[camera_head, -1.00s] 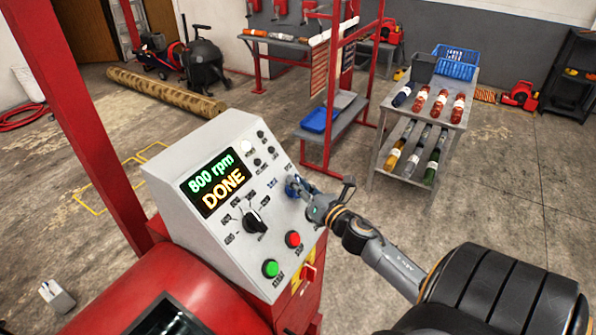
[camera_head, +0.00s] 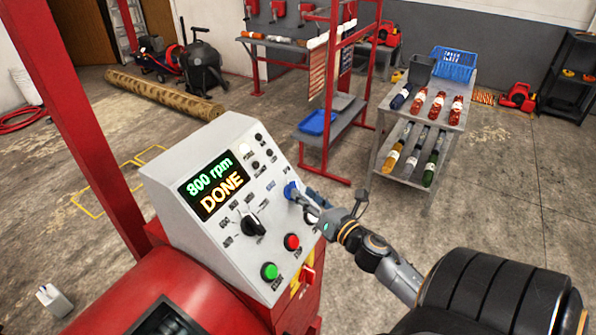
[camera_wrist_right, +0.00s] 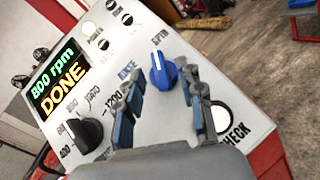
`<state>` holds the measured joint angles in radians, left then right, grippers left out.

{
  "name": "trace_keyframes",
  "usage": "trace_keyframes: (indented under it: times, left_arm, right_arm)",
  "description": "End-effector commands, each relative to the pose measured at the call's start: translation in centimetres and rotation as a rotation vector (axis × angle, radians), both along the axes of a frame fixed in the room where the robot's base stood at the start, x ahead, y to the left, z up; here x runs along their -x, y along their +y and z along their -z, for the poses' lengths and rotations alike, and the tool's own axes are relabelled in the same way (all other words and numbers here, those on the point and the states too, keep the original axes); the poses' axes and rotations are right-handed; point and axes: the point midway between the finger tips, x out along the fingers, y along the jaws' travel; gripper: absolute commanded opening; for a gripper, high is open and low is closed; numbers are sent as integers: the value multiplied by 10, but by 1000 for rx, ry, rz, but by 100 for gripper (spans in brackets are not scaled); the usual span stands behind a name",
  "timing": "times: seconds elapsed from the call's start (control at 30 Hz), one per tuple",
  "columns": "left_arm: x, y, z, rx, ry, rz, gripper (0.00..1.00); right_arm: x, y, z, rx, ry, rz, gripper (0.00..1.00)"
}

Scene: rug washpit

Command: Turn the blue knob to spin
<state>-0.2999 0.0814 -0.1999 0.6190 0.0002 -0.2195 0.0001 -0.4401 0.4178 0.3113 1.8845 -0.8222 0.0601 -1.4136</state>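The blue knob (camera_head: 291,190) is on the sloped face of the grey control panel (camera_head: 165,172). In the right wrist view the blue knob (camera_wrist_right: 162,71) shows whole, with its ridge pointing up toward the SPIN label; the RINSE label is to its left. My right gripper (camera_head: 309,205) is just off the panel, to the lower right of the knob. In the right wrist view its two blue-padded fingers (camera_wrist_right: 165,105) are apart, with nothing between them, and the knob is beyond their tips. My left gripper is not in view.
The panel also carries a display (camera_head: 214,184) reading "800 rpm DONE", a black dial (camera_head: 252,224), a green button (camera_head: 270,271) and a red button (camera_head: 292,242). The floor right of the panel is clear.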

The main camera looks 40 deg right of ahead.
Motion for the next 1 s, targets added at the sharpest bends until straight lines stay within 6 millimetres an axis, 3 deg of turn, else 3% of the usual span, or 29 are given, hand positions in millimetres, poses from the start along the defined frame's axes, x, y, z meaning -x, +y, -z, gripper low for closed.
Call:
trace_keyframes:
  times: [0.2, 0.4, 1.0]
  left_arm:
    - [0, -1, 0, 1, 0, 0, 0]
    - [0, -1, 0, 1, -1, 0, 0]
    - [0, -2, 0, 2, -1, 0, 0]
  right_arm:
    - [48, 4, 2, -3, 4, 2, 38]
    - [71, 7, 1, -2, 3, 1, 38]
    - [76, 7, 1, 0, 3, 0, 38]
